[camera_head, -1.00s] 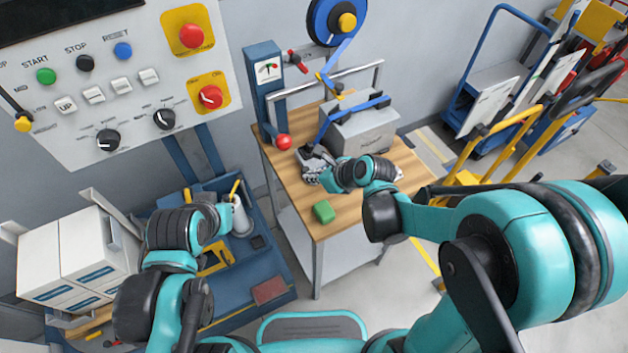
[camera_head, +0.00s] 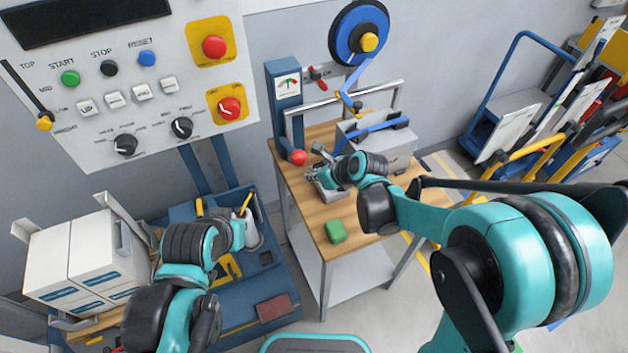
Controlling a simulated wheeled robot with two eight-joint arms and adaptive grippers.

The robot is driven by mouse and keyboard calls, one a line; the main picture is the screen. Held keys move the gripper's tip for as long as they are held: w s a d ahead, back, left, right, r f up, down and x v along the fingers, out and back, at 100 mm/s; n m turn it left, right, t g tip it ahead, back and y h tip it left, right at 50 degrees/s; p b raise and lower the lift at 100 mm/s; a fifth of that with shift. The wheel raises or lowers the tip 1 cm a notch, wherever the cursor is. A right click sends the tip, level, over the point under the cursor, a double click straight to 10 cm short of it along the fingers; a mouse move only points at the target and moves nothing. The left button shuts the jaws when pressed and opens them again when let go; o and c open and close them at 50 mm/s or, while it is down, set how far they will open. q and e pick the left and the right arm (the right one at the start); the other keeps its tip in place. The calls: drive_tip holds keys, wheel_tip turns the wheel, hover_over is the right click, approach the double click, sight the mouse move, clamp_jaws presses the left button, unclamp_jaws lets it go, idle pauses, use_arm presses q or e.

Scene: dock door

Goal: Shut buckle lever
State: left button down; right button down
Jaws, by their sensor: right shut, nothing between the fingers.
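The grey metal buckle (camera_head: 327,190) sits on the wooden table (camera_head: 312,212), partly hidden by my right gripper. A grey piece that looks like its lever (camera_head: 321,153) stands up at an angle just behind the fingers. The blue strap (camera_head: 343,142) slopes down from the grey box (camera_head: 390,150) towards the buckle. My right gripper (camera_head: 312,174) is shut and empty, over the buckle and close in front of the lever; I cannot tell whether they touch. My left arm reaches over the blue bench at the left; its fingers are not clear.
A green block (camera_head: 336,231) lies near the table's front. A red ball knob (camera_head: 299,157) is at the table's left back edge. A metal rail (camera_head: 365,92) and a blue strap reel (camera_head: 359,34) are behind. A control panel (camera_head: 130,80) hangs at the left.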

use_arm(q)
drive_tip(key=shift+f, duration=0.1)
use_arm(e)
drive_tip(key=shift+w, duration=0.35)
idle(0.5)
